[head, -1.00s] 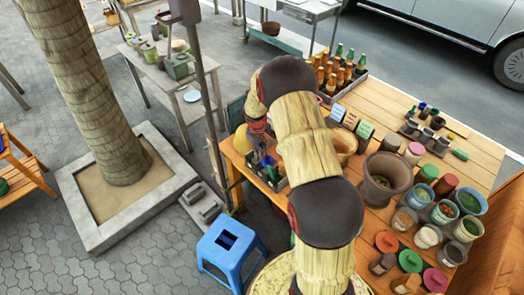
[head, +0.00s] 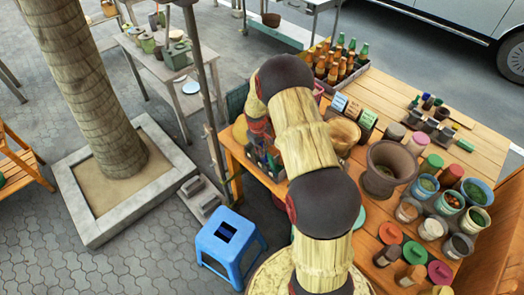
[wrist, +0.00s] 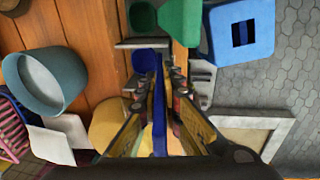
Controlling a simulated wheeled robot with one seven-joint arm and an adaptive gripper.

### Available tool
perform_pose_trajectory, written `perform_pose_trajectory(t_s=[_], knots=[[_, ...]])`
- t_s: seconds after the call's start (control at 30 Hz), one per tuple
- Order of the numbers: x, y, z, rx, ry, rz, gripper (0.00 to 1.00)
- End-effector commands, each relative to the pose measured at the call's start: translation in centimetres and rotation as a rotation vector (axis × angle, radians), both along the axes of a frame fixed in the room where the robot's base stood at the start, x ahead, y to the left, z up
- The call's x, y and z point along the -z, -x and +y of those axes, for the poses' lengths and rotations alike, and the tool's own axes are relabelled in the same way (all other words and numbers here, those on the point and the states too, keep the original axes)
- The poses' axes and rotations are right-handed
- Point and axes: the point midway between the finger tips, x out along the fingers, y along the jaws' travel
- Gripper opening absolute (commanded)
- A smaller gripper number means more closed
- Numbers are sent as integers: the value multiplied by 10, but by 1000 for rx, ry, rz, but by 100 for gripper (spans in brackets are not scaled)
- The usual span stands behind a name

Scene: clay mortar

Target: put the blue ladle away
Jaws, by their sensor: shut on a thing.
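My gripper (wrist: 160,92) is shut on the blue ladle (wrist: 159,118) in the wrist view. The ladle's long blue handle runs between the two fingers, and a blue rounded part (wrist: 147,57) shows just beyond the fingertips; I cannot tell for certain that it is the ladle's bowl. The gripper is over the left edge of the wooden table (wrist: 98,65). In the head view my arm covers most of the gripper, and I cannot make out the ladle there. A dark caddy (head: 272,160) stands at the table's left edge, close to the gripper and partly hidden.
A blue stool (head: 230,245) stands on the paving left of the table. The stone mortar (head: 388,167), several spice pots (head: 474,192) and a bottle crate (head: 337,80) crowd the tabletop. A tree planter (head: 88,225) is at left. Paving between planter and stool is partly free.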

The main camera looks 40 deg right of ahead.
Motion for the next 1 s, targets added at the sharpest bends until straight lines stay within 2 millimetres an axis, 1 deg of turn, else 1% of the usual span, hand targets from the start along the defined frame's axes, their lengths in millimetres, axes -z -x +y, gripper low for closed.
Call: perform_pose_trajectory(t_s=[0.27, 0.3, 0.63, 0.9, 1.0], knots=[[-1, 0, 0, 0, 0, 0, 0], [-1, 0, 0, 0, 0, 0, 8], [0, 0, 0, 0, 0, 0, 27], [0, 0, 0, 0, 0, 0, 28], [-3, 0, 0, 0, 0, -1, 28]])
